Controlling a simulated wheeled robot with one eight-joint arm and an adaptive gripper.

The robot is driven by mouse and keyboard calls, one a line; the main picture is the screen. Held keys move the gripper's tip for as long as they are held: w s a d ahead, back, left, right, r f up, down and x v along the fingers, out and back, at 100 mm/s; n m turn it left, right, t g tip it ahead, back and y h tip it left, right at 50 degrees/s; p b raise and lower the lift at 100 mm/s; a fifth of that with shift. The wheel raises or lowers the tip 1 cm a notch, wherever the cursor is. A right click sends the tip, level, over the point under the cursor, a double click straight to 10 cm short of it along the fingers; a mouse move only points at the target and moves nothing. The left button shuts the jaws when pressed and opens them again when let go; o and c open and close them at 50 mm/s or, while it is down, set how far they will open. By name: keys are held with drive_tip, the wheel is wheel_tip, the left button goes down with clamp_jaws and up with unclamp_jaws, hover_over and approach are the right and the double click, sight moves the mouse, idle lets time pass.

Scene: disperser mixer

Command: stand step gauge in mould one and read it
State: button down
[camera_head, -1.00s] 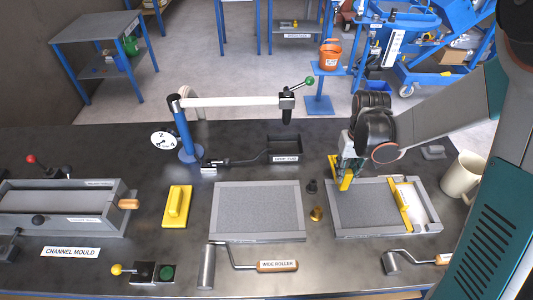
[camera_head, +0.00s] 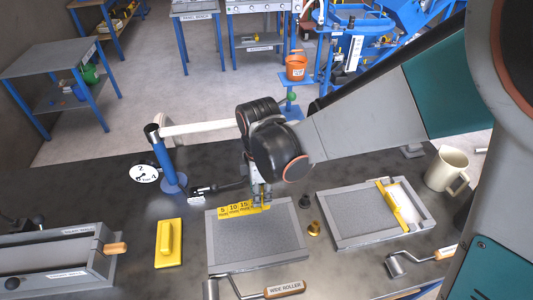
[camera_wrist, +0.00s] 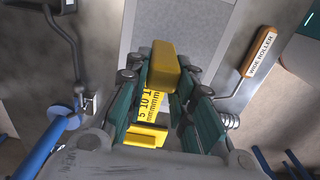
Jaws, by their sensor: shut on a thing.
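The step gauge (camera_head: 237,210) is yellow, with dark 5, 10 and 15 marks facing the head camera. My gripper (camera_head: 260,190) is shut on it; in the wrist view the fingers (camera_wrist: 163,80) close around its yellow block, and the marked steps (camera_wrist: 148,103) show between them. The gauge is over the far edge of the middle mould (camera_head: 213,268), a shallow grey tray filled with a grey, grainy layer. I cannot tell whether the gauge touches the layer or hangs just above it. A second mould (camera_head: 345,246) with a similar grey fill lies to the right.
A yellow float (camera_head: 169,243) lies left of the middle mould. A brass weight (camera_head: 314,228) sits between the moulds. The wide roller (camera_head: 284,290) lies in front, and a mug (camera_head: 447,170) stands at the right.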

drive_tip(key=shift+f+b, duration=3.6)
drive_tip(key=shift+f, duration=1.4)
drive_tip(key=shift+f, duration=0.2)
drive_tip(key=c, duration=1.3)
unclamp_jaws()
drive_tip(key=shift+r, duration=0.1)
